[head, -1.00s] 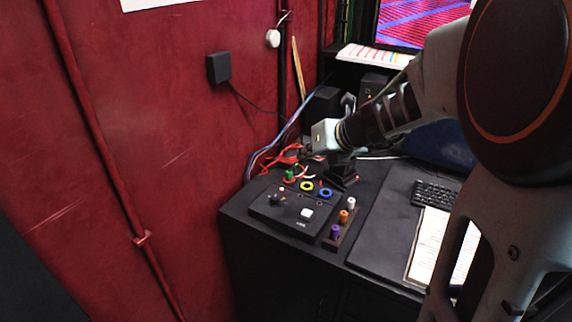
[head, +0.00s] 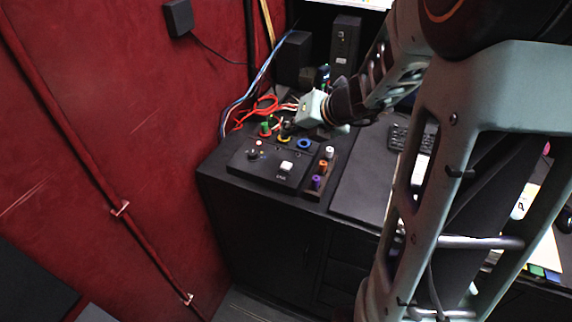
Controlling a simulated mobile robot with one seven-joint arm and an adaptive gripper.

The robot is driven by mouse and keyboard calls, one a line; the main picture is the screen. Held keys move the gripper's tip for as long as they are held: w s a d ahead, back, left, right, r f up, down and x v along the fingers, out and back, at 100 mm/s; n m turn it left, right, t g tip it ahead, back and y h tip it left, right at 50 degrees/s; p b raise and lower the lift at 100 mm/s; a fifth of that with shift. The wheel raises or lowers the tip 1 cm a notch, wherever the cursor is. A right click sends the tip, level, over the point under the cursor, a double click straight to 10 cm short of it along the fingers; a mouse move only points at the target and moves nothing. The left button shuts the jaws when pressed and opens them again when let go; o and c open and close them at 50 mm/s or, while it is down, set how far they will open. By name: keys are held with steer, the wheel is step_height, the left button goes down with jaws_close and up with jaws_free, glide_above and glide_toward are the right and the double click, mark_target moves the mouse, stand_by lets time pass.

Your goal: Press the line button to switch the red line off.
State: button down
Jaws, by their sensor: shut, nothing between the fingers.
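A low black control box (head: 240,166) lies on the dark desk in the head view. A white square button (head: 286,167) sits near its front right, with a small label below it that is too small to read with certainty. A dark knob (head: 252,154) and a small red-topped part (head: 259,143) are at its left. My gripper (head: 287,131) is small and dark, below my pale wrist, behind the box's far side near the yellow ring. It is shut and empty, apart from the white button. Its fingertips are hard to make out.
A green peg (head: 265,129) and a blue ring (head: 304,144) stand at the box's back. A holder with white, orange and purple pegs (head: 317,182) stands to its right. Red cables (head: 262,108) lie behind. A red wall (head: 120,120) rises at left.

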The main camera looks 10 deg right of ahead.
mark_target(288, 166)
steer(key=shift+f+b, duration=4.05)
steer(key=shift+f, duration=0.25)
steer(key=shift+f, duration=0.1)
steer(key=shift+f, duration=0.3)
steer(key=shift+f+b, duration=0.55)
steer(key=shift+b, duration=0.1)
steer(key=shift+r, duration=0.1)
steer(key=shift+r+p, duration=0.85)
steer(key=shift+p, duration=0.15)
steer(key=shift+r, duration=0.1)
step_height(288, 166, up, 5)
steer(key=p, duration=0.5)
